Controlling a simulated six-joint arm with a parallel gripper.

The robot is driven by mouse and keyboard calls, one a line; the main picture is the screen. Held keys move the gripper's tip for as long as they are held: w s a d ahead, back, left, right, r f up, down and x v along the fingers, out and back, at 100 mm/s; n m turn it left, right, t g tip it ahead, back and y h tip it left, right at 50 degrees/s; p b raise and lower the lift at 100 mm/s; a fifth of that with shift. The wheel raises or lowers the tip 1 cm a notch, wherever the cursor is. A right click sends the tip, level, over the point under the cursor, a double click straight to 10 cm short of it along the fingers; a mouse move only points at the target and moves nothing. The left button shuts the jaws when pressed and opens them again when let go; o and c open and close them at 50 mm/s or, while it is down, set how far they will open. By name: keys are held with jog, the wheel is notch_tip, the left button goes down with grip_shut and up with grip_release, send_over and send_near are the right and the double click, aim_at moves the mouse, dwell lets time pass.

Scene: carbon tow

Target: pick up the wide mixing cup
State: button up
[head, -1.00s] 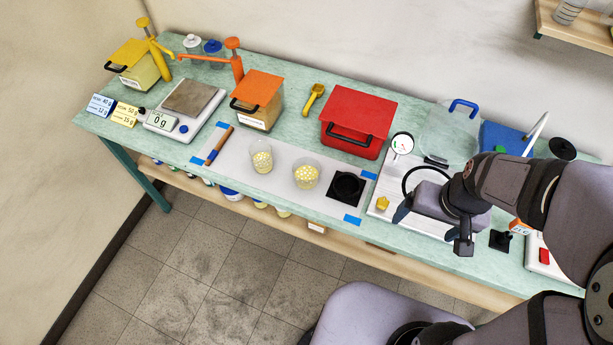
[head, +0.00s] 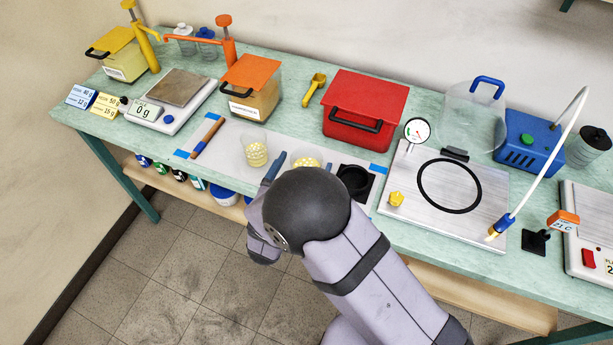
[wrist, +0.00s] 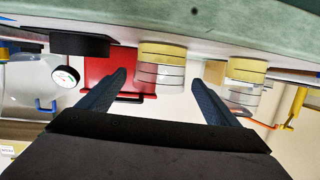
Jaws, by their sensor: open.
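The wide mixing cup (head: 306,162) is clear with a pale yellow layer, and stands on the grey mat. My arm hides its lower part in the head view. In the wrist view, which is upside down, the wide cup (wrist: 162,68) appears centred between the fingers. My gripper (wrist: 158,78) is open and empty, with a finger on either side of the cup in the picture. The cup seems to lie beyond the fingertips; I see no contact.
A narrower, taller cup (head: 255,151) stands close on the left, also in the wrist view (wrist: 245,72). A red box (head: 364,108) is behind. A wood-handled tool (head: 207,136) lies further left.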

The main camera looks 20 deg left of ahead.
jog(key=s, duration=0.1)
jog(key=s+f+t+b, duration=0.1)
jog(key=s, duration=0.1)
jog(key=s+t, duration=0.1)
jog(key=shift+s+f+h+b, duration=0.15)
jog(key=shift+f+h+b, duration=0.15)
jog(key=shift+b, duration=0.1)
jog(key=shift+s+d+r+t, duration=0.1)
jog(key=shift+s+d+t, duration=0.05)
jog(key=shift+s+t, duration=0.2)
jog(key=shift+w+r+p, duration=0.15)
jog(key=shift+w+p, duration=0.25)
jog(key=shift+w, duration=0.4)
jog(key=shift+w+r+p, duration=0.1)
jog(key=shift+w+p, duration=0.25)
jog(key=shift+w, duration=0.45)
jog(key=shift+w+a+f+p, duration=0.15)
jog(key=shift+w+p, duration=0.6)
jog(key=shift+w, duration=1.3)
jog(key=c, duration=1.2)
jog(key=shift+r, duration=0.2)
jog(key=shift+c, duration=0.2)
